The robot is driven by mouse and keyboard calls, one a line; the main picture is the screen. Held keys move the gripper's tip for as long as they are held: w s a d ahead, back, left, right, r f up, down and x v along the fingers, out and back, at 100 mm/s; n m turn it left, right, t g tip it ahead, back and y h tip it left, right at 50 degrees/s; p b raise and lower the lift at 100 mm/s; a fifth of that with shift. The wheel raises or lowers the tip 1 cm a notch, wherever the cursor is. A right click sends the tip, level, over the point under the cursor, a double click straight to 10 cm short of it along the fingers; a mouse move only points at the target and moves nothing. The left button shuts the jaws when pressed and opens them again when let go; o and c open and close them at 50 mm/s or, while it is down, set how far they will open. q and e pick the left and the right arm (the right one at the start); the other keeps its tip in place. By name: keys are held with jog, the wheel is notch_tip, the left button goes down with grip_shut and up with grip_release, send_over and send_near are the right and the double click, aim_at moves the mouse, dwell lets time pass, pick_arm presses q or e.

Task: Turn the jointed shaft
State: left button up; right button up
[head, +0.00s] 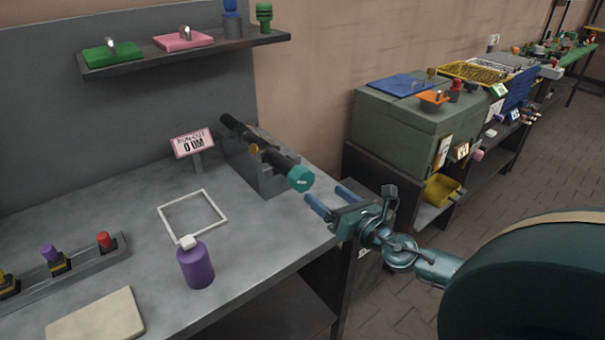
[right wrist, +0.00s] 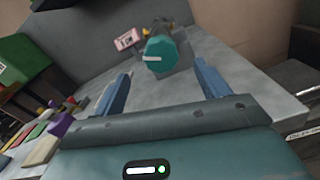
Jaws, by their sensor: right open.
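The jointed shaft (head: 270,155) is a black bar lying in a grey cradle (head: 278,182) near the right end of the bench. A brass-coloured part shows along it. Its near end carries a round teal knob (head: 301,179) with a pale mark, which also shows in the right wrist view (right wrist: 161,58). My right gripper (head: 331,200) is open and empty, just right of the knob and apart from it. In the right wrist view the knob appears beyond and between the two blue fingers (right wrist: 162,87). My left gripper is not in view.
A pink sign (head: 193,143) reading "0 UM" stands behind a white square frame (head: 192,213) and a purple bottle (head: 196,265). A rack (head: 84,264) and beige pad (head: 97,318) lie left. A shelf (head: 190,55) hangs above. A green chest (head: 400,130) stands beyond, right.

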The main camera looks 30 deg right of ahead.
aim_at(307, 181)
jog(key=w, duration=0.3)
jog(key=w+p, duration=0.1)
jog(key=w, duration=0.5)
jog(key=shift+w+a, duration=0.4)
jog(key=shift+c, duration=0.5)
jog(key=c, duration=0.9)
jog(key=shift+f+m, duration=0.1)
jog(key=shift+m, duration=0.3)
